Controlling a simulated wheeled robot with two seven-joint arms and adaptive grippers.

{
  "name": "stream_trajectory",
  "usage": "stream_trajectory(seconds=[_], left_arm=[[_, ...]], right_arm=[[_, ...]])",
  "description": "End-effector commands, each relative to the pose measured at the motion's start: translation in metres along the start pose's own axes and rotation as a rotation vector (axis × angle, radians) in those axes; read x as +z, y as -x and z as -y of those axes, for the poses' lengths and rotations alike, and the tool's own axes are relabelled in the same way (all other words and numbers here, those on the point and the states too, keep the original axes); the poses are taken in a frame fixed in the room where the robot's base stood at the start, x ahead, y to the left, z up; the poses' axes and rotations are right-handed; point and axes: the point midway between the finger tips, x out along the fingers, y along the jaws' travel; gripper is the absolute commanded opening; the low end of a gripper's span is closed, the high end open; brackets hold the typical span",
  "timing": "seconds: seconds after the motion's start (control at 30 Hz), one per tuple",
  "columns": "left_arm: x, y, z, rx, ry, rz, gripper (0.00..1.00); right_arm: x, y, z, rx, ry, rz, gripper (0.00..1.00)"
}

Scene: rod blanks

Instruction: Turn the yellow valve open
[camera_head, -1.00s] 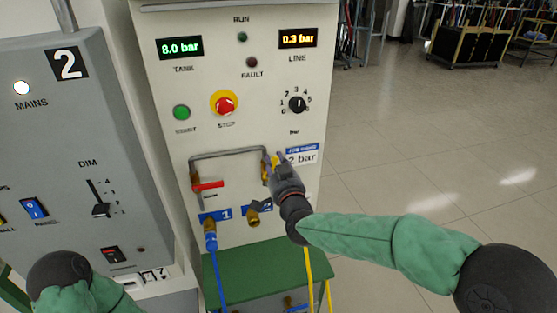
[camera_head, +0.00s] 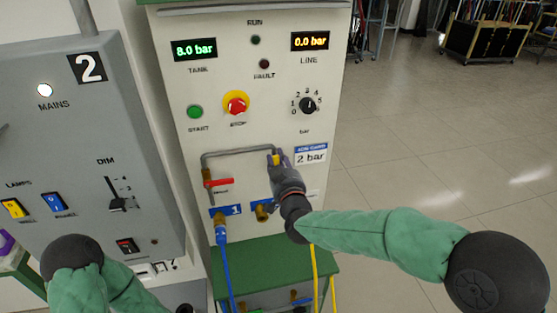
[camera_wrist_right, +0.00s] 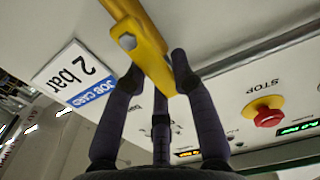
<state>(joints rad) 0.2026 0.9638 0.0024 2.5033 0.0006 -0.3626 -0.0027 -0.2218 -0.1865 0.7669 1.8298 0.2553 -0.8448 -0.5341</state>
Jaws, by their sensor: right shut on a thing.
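The yellow valve (camera_head: 276,160) sits at the right end of the grey pipe loop on the white panel. My right gripper (camera_head: 279,162) is on its handle and hides most of it in the head view. In the right wrist view the yellow handle (camera_wrist_right: 146,58) lies between the fingers of my right gripper (camera_wrist_right: 158,85), which are shut on it. My left arm shows at the lower left of the head view, but its gripper is out of view.
A red-handled valve (camera_head: 219,183) is on the pipe's left leg. The LINE display (camera_head: 310,41) reads 0.0 bar; the TANK display (camera_head: 195,49) reads 8.0 bar. A red stop button (camera_head: 236,106) is above. A blue hose (camera_head: 225,265) hangs below. Open floor lies right.

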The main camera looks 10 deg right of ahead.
Motion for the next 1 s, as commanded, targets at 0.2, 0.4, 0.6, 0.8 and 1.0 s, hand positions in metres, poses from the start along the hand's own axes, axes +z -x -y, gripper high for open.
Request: stream_trajectory(seconds=[0.2,0.4,0.6,0.8,1.0], left_arm=[[0.0,0.0,0.0,0.0,0.0,0.0,0.0],[0.0,0.0,0.0,0.0,0.0,0.0,0.0],[0.0,0.0,0.0,0.0,0.0,0.0,0.0],[0.0,0.0,0.0,0.0,0.0,0.0,0.0],[0.0,0.0,0.0,0.0,0.0,0.0,0.0]], right_arm=[[0.002,0.0,0.001,-0.002,0.003,0.003,0.0],[0.002,0.0,0.001,-0.002,0.002,0.003,0.52],[0.001,0.0,0.0,-0.001,0.001,0.001,0.52],[0.0,0.008,0.0,-0.001,0.0,0.0,0.52],[0.0,0.036,0.0,-0.002,0.001,0.0,0.52]])
